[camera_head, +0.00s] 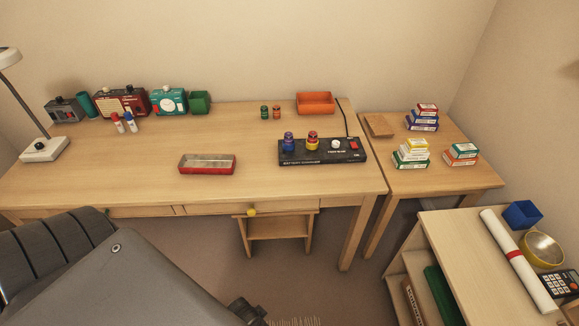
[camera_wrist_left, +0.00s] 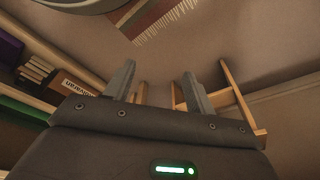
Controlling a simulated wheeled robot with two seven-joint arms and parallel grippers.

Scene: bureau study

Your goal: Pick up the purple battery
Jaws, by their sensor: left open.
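The purple battery (camera_head: 289,142) stands upright at the left end of the black battery charger (camera_head: 320,158) on the desk. A red and yellow battery (camera_head: 313,140) stands beside it on the charger. In the left wrist view my left gripper (camera_wrist_left: 158,78) is open and empty, its two fingers apart, pointing over the floor. No battery shows in that view. My left arm fills the lower left of the head view, low in front of the desk and well away from the battery. My right gripper is not in view.
A red tray (camera_head: 207,172) lies left of the charger. A low stool (camera_head: 275,228) is under the desk (camera_head: 100,172). A shelf unit (camera_head: 465,240) stands at right.

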